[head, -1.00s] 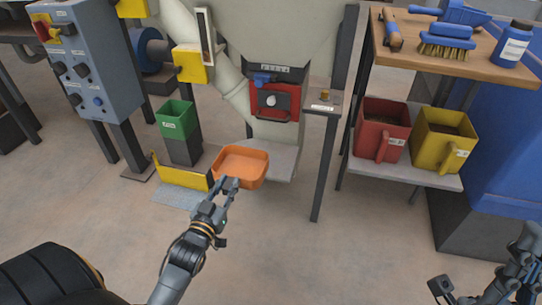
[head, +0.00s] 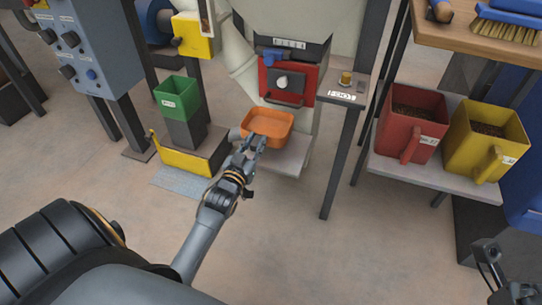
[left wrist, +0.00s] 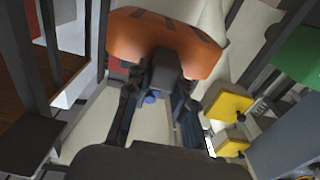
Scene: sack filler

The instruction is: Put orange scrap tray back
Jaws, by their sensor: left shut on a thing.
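The orange scrap tray (head: 268,123) is a shallow open box and looks empty. It is below the red-fronted filler outlet (head: 288,80), above or on the grey shelf (head: 287,158); I cannot tell if they touch. My left gripper (head: 254,143) is shut on the tray's near side. In the left wrist view the tray (left wrist: 165,42) shows beyond the gripper (left wrist: 158,98), its underside or outer wall facing the camera. My right gripper (head: 505,275) shows only in part at the lower right corner, away from the tray.
A green bin (head: 177,98) on a dark post and a yellow guard (head: 185,163) stand left of the tray. A dark table leg (head: 340,160) stands right. Red (head: 407,128) and yellow (head: 487,140) bins sit on a lower shelf. The floor in front is clear.

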